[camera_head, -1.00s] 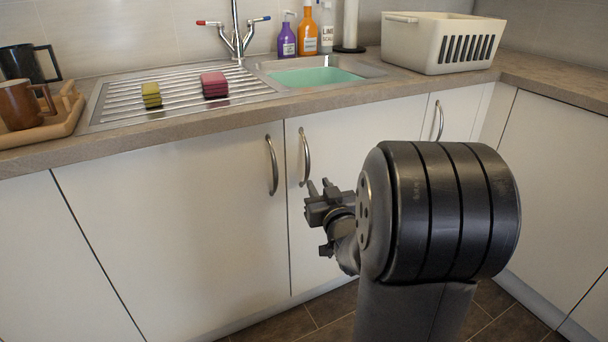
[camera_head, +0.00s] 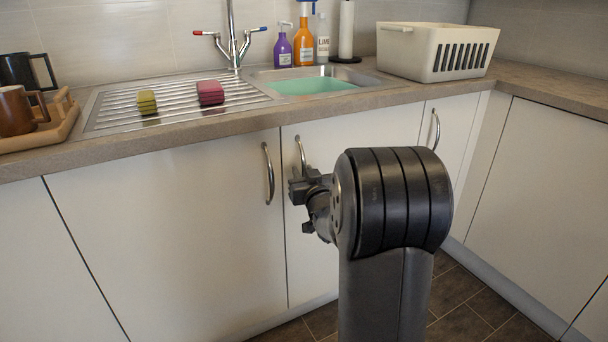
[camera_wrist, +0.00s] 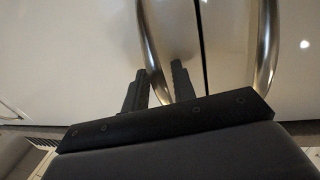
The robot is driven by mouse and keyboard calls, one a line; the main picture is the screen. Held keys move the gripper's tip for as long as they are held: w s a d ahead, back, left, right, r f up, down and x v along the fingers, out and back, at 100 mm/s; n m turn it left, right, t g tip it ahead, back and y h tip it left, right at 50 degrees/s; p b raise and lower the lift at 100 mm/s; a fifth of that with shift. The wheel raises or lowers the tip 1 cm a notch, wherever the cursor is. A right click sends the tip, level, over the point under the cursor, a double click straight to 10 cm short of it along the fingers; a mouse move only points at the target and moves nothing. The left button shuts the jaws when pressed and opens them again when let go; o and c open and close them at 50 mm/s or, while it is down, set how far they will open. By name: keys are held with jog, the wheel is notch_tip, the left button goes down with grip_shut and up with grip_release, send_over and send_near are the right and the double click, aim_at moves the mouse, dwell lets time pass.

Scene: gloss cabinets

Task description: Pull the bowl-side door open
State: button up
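The bowl-side door (camera_head: 365,130) is the white door below the green bowl, and it looks closed. Its curved metal handle (camera_head: 301,150) stands just right of the seam with the left door; its lower part is hidden by my gripper (camera_head: 298,182). In the wrist view, which looks upside down, this handle (camera_wrist: 153,50) runs down between the two dark fingers of my gripper (camera_wrist: 158,82). The fingers are apart, one on each side of the bar, with a gap visible. I cannot tell whether either finger touches the bar.
The left door's handle (camera_head: 268,173) is close beside, across the seam; it shows in the wrist view (camera_wrist: 265,50) too. The worktop edge (camera_head: 200,133) juts above the doors. A third door handle (camera_head: 435,130) is further right. The tiled floor (camera_head: 465,300) is clear.

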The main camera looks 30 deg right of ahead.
jog(key=shift+c, duration=0.6)
grip_shut()
